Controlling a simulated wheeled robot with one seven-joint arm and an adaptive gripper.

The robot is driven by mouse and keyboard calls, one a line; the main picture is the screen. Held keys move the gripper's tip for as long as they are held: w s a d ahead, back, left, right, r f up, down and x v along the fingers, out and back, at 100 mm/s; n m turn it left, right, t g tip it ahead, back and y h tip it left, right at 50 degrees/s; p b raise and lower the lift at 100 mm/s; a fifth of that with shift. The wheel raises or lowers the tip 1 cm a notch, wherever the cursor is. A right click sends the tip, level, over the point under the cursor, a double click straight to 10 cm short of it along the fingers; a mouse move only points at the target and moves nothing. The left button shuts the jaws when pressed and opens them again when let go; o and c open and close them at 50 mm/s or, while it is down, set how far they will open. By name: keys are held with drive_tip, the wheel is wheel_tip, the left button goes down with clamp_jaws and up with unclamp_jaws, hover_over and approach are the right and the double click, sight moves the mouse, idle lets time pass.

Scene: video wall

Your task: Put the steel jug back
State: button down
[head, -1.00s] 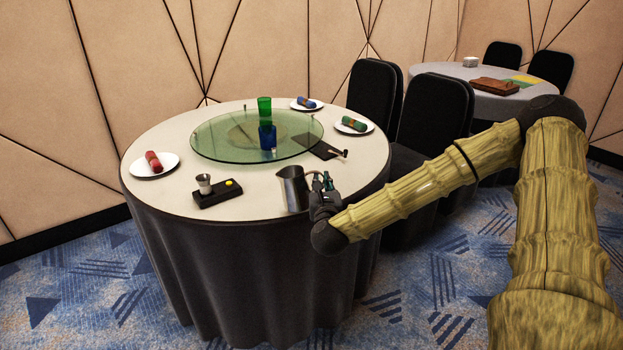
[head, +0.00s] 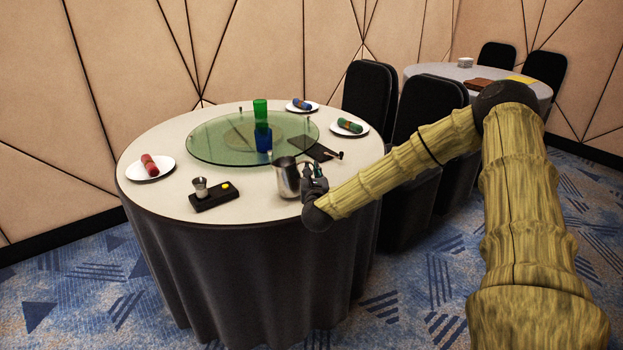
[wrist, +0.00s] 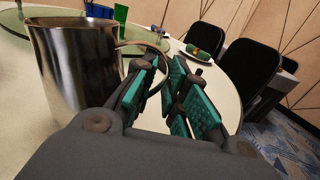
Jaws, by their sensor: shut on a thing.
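The steel jug (head: 287,178) is upright over the near right part of the round white-topped table (head: 160,196). My gripper (head: 311,181) is at its right side, shut on its handle. In the wrist view the shiny jug (wrist: 72,65) fills the left, and the teal-padded fingers of my gripper (wrist: 163,78) close around the curved handle (wrist: 150,50). I cannot tell whether the jug's base touches the tabletop. A dark flat mat (head: 313,149) with a small rod lies behind the jug, by the glass turntable.
A black block (head: 222,201) with a yellow button carries a small steel cup (head: 200,188). Plates with rolled napkins (head: 150,164) lie near the rim. Black chairs (head: 425,105) stand right.

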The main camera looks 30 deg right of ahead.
drive_tip(key=shift+s+f+b, duration=0.15)
drive_tip(key=shift+f, duration=0.5)
drive_tip(key=shift+s+f+b, duration=0.15)
drive_tip(key=shift+f, duration=0.45)
drive_tip(key=c, duration=1.5)
unclamp_jaws()
drive_tip(key=shift+w+a+f, duration=0.1)
drive_tip(key=shift+c, duration=0.2)
drive_tip(key=shift+o, duration=0.5)
drive_tip(key=shift+w, duration=0.15)
drive_tip(key=shift+r, duration=0.2)
drive_tip(key=shift+f+p, duration=0.15)
drive_tip(key=shift+p, duration=0.3)
drive_tip(key=b+v, duration=0.1)
drive_tip(key=v, duration=0.9)
drive_tip(key=shift+s+f, duration=0.15)
drive_tip(key=shift+s, duration=0.35)
